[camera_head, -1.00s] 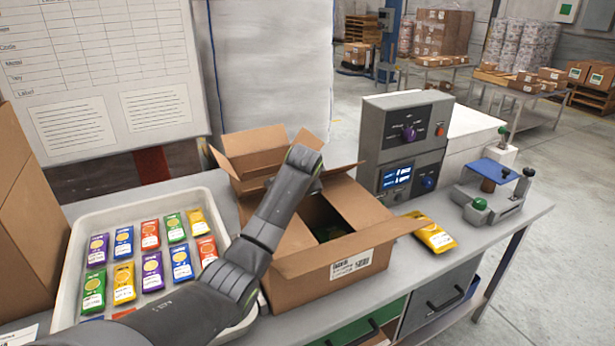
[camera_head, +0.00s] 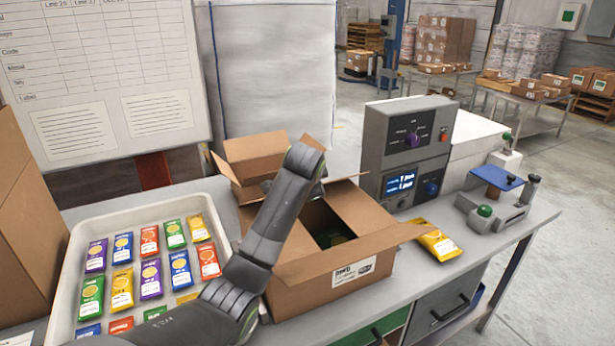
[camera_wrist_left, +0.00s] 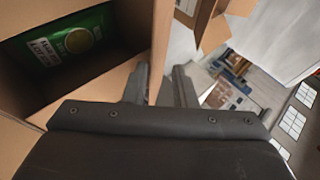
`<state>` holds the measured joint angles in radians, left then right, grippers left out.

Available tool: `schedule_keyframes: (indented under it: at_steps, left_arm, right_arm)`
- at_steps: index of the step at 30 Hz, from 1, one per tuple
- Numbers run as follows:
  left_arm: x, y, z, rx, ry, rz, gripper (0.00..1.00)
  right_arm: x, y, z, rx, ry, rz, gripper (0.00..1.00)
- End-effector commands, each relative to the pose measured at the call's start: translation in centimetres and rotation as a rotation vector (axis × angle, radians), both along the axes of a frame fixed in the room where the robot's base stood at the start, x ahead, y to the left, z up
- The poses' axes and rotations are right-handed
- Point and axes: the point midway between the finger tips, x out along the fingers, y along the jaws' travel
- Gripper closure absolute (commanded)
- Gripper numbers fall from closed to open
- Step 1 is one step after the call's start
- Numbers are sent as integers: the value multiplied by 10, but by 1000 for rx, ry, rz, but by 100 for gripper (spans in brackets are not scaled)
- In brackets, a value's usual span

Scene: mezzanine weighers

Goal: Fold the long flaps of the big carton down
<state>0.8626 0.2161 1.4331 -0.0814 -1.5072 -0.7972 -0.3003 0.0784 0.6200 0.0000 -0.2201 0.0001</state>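The big carton (camera_head: 305,290) stands open on the bench, with a white label on its front wall. Its near flap (camera_head: 350,249) sticks outward, and a broad panel (camera_head: 362,208) shows on its right side. A green packet (camera_head: 336,239) lies inside; it also shows in the left wrist view (camera_wrist_left: 75,42). My left gripper is at the carton's far side, its fingers hidden in the head view behind my arm. In the left wrist view the gripper (camera_wrist_left: 160,88) has its fingers apart, with a cardboard panel (camera_wrist_left: 162,45) edge-on between them. Firm contact cannot be told. My right gripper is not in view.
More cardboard with raised flaps (camera_head: 253,152) stands behind the carton. A white tray (camera_head: 72,290) of colored packets is left, a grey control box (camera_head: 405,150) behind right. A yellow packet (camera_head: 436,242) lies beside the carton. A tall brown carton (camera_head: 30,230) stands far left.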

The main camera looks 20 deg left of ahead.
Motion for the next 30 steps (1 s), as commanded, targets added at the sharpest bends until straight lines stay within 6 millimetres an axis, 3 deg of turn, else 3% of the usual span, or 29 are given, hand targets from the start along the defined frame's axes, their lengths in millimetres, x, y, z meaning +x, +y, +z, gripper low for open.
schedule_keyframes:
  at_steps: [15,30]
  left_arm:
    - [-65,-22,61,-2,2,-2,75]
    - [-76,-25,71,-3,7,-1,78]
  right_arm:
    - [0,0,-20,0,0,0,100]
    - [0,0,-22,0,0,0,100]
